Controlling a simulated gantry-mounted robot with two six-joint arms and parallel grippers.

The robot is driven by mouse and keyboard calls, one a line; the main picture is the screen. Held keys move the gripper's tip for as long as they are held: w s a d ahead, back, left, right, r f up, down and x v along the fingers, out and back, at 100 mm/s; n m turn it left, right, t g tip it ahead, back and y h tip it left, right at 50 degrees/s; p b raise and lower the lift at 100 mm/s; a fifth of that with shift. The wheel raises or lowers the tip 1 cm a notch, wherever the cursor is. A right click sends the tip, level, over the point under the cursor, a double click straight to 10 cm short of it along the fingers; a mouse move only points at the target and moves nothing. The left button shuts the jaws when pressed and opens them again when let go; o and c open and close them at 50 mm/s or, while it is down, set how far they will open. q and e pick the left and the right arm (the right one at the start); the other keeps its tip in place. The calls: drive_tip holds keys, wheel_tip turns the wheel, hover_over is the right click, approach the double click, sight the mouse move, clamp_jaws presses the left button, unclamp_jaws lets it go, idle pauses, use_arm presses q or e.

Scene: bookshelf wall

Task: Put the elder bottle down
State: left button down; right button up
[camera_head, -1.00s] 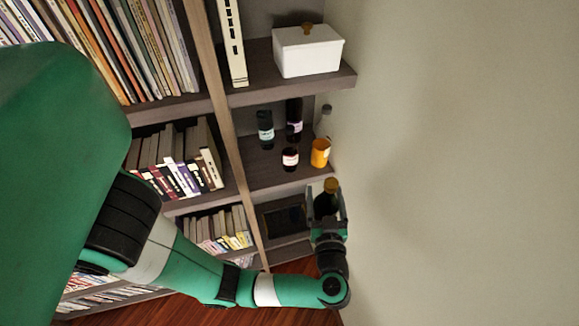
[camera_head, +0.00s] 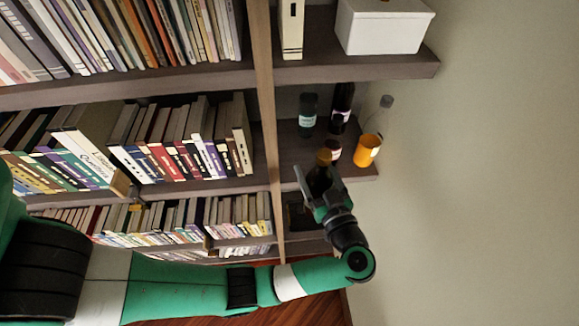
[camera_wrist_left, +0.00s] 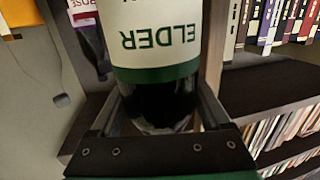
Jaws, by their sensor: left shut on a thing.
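The elder bottle (camera_wrist_left: 155,75) fills the middle of the left wrist view, dark with a cream label reading ELDER and a green band. My left gripper (camera_head: 322,187) is shut on it, with a finger on each side of the bottle in the left wrist view (camera_wrist_left: 155,110). My right gripper is not in view.
The shelf's left front part is bare. A wooden upright (camera_head: 265,110) divides it from the books.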

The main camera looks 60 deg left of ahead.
use_arm(q)
drive_tip(key=w+a+f, duration=0.2)
drive_tip(key=a+f, duration=0.1)
drive_tip(key=a, duration=1.5)
drive_tip(key=shift+w+f+b, duration=0.15)
drive_tip(key=shift+b, duration=0.25)
drive_tip(key=shift+f, duration=0.15)
unclamp_jaws()
drive_tip(key=shift+f, duration=0.1)
drive_tip(key=s+d, duration=0.1)
drive_tip(key=d, duration=1.1)
drive_tip(key=shift+s+r+p, duration=0.3)
drive_tip(key=shift+r, duration=0.15)
